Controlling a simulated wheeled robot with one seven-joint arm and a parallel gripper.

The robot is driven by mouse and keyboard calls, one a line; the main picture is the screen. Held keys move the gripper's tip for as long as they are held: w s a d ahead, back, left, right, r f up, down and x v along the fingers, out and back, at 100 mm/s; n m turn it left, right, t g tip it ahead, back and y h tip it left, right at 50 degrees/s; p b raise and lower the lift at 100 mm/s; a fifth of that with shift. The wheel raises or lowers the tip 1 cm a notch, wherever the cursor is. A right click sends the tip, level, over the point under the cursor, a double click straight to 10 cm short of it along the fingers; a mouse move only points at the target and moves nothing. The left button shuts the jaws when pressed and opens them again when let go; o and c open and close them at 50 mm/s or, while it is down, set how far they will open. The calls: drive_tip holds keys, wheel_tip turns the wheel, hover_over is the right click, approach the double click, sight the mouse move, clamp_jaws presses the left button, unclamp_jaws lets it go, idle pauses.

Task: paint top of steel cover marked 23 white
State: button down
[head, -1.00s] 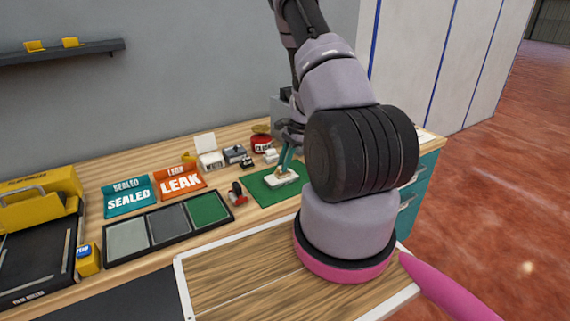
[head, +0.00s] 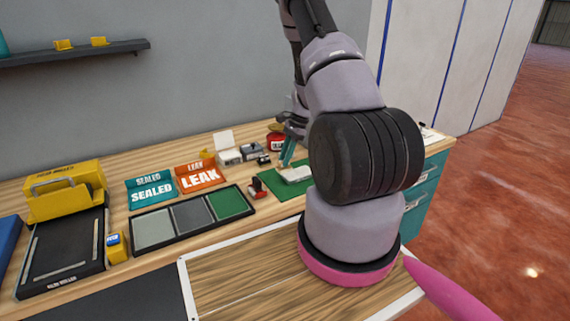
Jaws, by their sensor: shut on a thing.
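My gripper (head: 289,132) is small in the head view, above the back of the green mat (head: 278,185), partly hidden by my own arm. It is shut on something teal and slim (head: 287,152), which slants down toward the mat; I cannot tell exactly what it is. A pale, flat piece (head: 295,174) lies on the mat just below the teal thing. I cannot tell whether they touch. No number 23 is readable, so I cannot tell whether this piece is the steel cover.
On the bench stand a red can (head: 275,141), an open white box (head: 228,153), a small red-and-black tool (head: 257,188), a three-section tray (head: 137,243), teal SEALED (head: 151,190) and orange LEAK (head: 199,176) bins, and a yellow case (head: 64,190). The framed wooden board (head: 235,275) is clear at its left.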

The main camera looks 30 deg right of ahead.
drive_tip(key=shift+r, duration=2.55)
